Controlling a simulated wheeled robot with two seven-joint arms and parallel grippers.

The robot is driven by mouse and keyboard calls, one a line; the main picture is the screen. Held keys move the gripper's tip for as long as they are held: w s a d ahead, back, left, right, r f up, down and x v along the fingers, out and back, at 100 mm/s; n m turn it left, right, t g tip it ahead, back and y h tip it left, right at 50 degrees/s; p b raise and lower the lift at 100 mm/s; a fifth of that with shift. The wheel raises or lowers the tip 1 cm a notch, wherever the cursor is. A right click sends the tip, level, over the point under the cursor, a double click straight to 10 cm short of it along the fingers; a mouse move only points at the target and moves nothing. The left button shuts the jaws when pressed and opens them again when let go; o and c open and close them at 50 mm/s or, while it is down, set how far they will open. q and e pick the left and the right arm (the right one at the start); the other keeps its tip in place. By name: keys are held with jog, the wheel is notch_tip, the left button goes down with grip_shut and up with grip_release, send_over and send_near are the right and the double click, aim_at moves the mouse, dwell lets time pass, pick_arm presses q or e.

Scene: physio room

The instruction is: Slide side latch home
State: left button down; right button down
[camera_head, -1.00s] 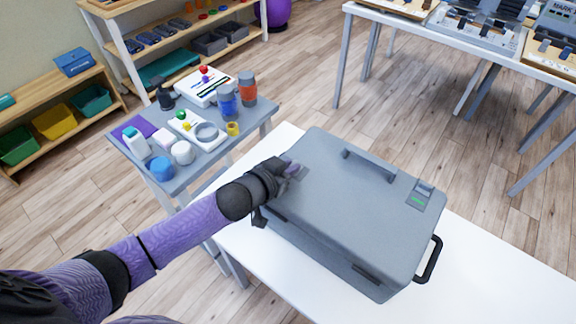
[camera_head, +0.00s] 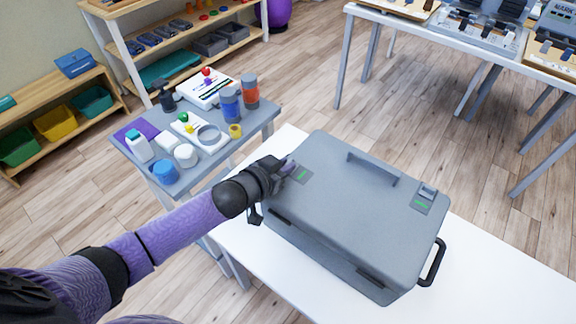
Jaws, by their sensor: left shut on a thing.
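A grey case (camera_head: 350,210) lies closed on the white table, with a handle (camera_head: 372,165) on its lid. A side latch (camera_head: 427,192) sits at the lid's right end, with a green mark beside it. A second plate with a green mark (camera_head: 302,175) shows at the lid's left end. My left gripper (camera_head: 284,166) is at that left end, shut on the left side latch, which is mostly hidden by the fingers. My right gripper is not in view.
The white table (camera_head: 500,270) is bare right of the case. A black side handle (camera_head: 432,262) sticks out there. A grey side table (camera_head: 200,178) with bottles, jars and small items stands close behind my left arm. Shelves with bins are further back.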

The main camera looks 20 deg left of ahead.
pick_arm(q)
jog(key=shift+w+a, duration=0.15)
jog(key=shift+a, duration=0.3)
jog(key=shift+d, duration=0.1)
jog(key=c, duration=0.6)
grip_release()
jog(key=shift+c, duration=0.2)
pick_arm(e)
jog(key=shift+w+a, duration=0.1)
pick_arm(q)
jog(key=shift+s, duration=0.2)
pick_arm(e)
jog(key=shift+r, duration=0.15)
